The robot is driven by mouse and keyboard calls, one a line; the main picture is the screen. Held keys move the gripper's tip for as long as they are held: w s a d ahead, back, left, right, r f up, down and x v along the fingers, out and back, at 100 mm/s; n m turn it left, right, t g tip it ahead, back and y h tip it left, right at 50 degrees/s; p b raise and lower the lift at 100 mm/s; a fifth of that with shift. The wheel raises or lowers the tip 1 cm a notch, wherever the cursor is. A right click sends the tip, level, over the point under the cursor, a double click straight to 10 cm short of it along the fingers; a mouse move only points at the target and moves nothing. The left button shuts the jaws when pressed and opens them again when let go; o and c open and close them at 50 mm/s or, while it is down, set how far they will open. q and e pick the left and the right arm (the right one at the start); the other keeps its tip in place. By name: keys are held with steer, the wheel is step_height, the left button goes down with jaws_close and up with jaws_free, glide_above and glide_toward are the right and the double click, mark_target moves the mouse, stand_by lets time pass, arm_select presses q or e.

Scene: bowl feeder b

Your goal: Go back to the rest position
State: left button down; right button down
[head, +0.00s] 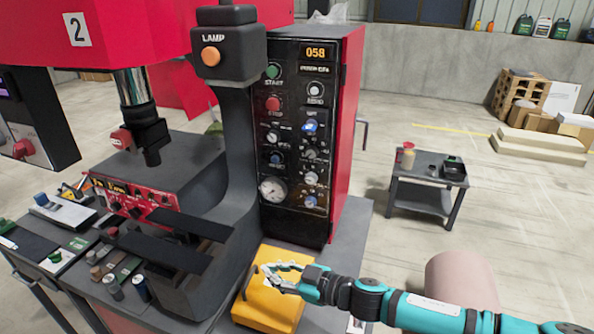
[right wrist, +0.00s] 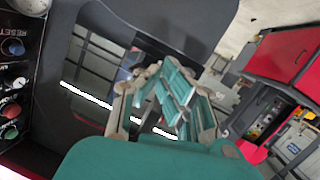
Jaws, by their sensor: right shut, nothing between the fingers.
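My right gripper (head: 272,275) is shut and empty in the head view. It hovers over or rests near the yellow box (head: 268,302) in front of the tall control panel; I cannot tell whether it touches. My teal right arm comes in from the lower right. In the right wrist view the same gripper's fingers (right wrist: 172,105) are together with nothing between them. My left gripper is not in view.
The red and black machine with its control panel (head: 297,130) stands close behind my right gripper. A dark bench (head: 345,225) carries the machine. A small side table (head: 425,190) stands at right. Open floor lies between them.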

steer(key=s+a+m+t+h, duration=0.1)
steer(key=s+a+m+t, duration=0.1)
steer(key=s+a+m, duration=0.15)
steer(key=s+d+f+m+g+h, duration=0.2)
steer(key=s+d+f+m+h, duration=0.15)
steer(key=s+d, duration=0.65)
steer(key=s+d+f+m+g+h, duration=0.1)
steer(key=s+d+f+m+h, duration=0.3)
steer(key=s+d, duration=0.55)
steer(key=s+d+f+m+g+h, duration=0.2)
steer(key=s+d+f+h, duration=0.3)
steer(key=d, duration=0.8)
step_height(320, 180, down, 25)
steer(key=s+g+b, duration=0.1)
steer(key=b, duration=0.2)
steer(key=s+d+f+g+b, duration=0.1)
steer(key=s+d+f+b, duration=0.1)
steer(key=s+f, duration=1.6)
step_height(320, 180, down, 4)
steer(key=shift+d+r+g+h+b, duration=0.15)
steer(key=shift+d+g+h+b, duration=0.15)
steer(key=shift+d+h+b, duration=0.05)
